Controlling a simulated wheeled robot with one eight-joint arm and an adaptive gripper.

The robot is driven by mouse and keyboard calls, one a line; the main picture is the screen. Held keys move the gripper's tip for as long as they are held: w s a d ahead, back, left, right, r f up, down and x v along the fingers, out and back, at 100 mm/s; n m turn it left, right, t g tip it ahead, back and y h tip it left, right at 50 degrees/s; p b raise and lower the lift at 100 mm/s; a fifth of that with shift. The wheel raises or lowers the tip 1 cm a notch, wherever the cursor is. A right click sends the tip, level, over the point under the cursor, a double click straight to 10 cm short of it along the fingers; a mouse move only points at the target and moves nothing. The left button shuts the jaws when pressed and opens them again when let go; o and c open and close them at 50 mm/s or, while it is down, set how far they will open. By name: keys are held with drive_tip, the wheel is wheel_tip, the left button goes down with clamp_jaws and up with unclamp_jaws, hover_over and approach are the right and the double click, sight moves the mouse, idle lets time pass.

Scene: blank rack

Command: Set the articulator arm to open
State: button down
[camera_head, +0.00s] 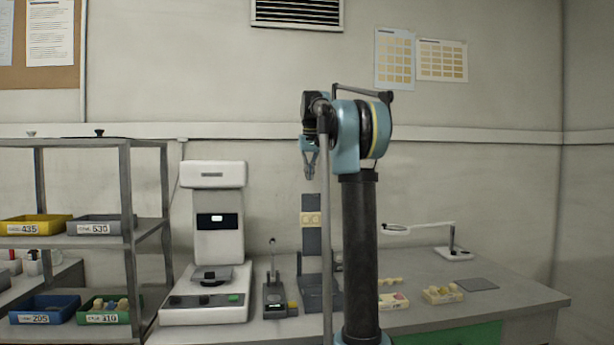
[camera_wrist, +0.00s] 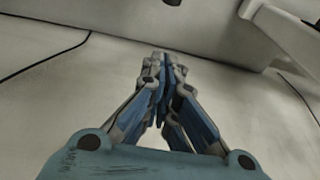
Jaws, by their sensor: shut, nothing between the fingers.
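A dark grey hinged device (camera_head: 309,258), which looks like the articulator, stands on the bench in the head view. Its upright plate, which appears to be its arm, carries a beige pad (camera_head: 311,219). My arm's grey link crosses in front of its right side, so part of its base is hidden. My gripper (camera_head: 309,176) hangs above the device in the head view, apart from it and pointing down. It also shows in the wrist view (camera_wrist: 161,62), with its fingers together and nothing between them. The wrist view does not show the device.
A small lever device (camera_head: 274,297) stands just left. A white machine (camera_head: 217,240) stands further left, beside a shelf rack (camera_head: 128,200) with labelled bins. Right of my column are beige models (camera_head: 442,293), a dark mat (camera_head: 478,284) and a magnifier lamp (camera_head: 453,252).

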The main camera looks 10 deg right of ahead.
wheel_tip(320, 180, down, 6)
drive_tip(key=s, duration=0.2)
drive_tip(key=shift+s+f, duration=0.15)
drive_tip(key=shift+s, duration=0.15)
idle(0.5)
drive_tip(key=shift+s+d+r, duration=0.1)
drive_tip(key=shift+s+r, duration=0.2)
drive_tip(key=shift+s, duration=0.55)
drive_tip(key=shift+s+r, duration=0.25)
drive_tip(key=shift+s, duration=0.55)
drive_tip(key=shift+w, duration=0.1)
